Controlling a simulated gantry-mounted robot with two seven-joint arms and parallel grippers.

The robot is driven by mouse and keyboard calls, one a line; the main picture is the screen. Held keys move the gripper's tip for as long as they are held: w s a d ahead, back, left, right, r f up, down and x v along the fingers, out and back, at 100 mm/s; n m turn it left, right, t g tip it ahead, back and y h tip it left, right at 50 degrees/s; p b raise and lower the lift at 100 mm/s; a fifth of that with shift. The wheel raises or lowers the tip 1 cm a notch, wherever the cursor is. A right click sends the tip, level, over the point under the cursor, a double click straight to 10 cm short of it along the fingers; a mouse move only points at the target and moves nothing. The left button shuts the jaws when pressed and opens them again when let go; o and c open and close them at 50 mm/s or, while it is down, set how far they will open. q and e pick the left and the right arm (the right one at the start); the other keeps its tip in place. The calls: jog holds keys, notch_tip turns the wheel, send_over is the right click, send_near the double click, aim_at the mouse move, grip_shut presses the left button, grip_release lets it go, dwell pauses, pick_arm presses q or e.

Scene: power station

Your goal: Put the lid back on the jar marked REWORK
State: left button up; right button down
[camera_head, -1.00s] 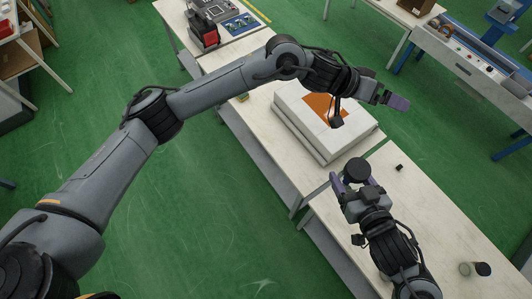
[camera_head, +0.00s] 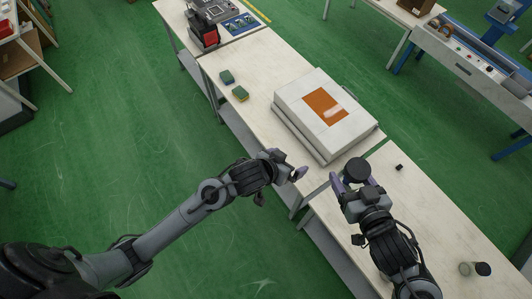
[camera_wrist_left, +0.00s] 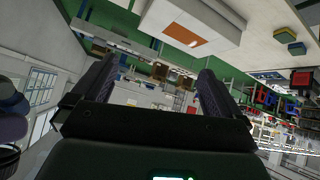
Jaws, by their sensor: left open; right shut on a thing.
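My right gripper (camera_head: 354,183) is shut on a dark round thing (camera_head: 356,170) above the near bench; its flat black top shows, and I cannot tell whether it is a lid alone or a lidded jar. My left gripper (camera_head: 292,166) is open and empty, just left of the bench edge and left of the held thing. Its spread fingers also show in the left wrist view (camera_wrist_left: 155,95). A small greyish jar-like thing (camera_head: 465,269) stands at the bench's lower right, with a dark round piece (camera_head: 484,268) touching or beside it. No REWORK marking is readable.
A large white box (camera_head: 345,125) with an orange patch (camera_head: 326,106) lies on the bench beyond the grippers. Two sponge-like blocks (camera_head: 240,93) lie behind it to the left. A tiny black object (camera_head: 399,167) lies right of the held thing. Bench surface around it is clear.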

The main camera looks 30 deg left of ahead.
pick_arm(q)
jog(key=s+a+f+g+y, duration=0.1)
jog(key=s+a, duration=0.4)
jog(key=s, duration=0.5)
jog(key=s+a+f+g+y, duration=0.1)
jog(key=s+a+f+g, duration=0.2)
jog(key=s, duration=0.7)
jog(key=a+g, duration=0.1)
jog(key=a, duration=0.1)
jog(key=shift+a+f+m+g+y, duration=0.2)
jog(key=shift+a+m+g+y, duration=0.1)
jog(key=shift+a+m+y, duration=0.1)
jog(key=shift+d, duration=0.1)
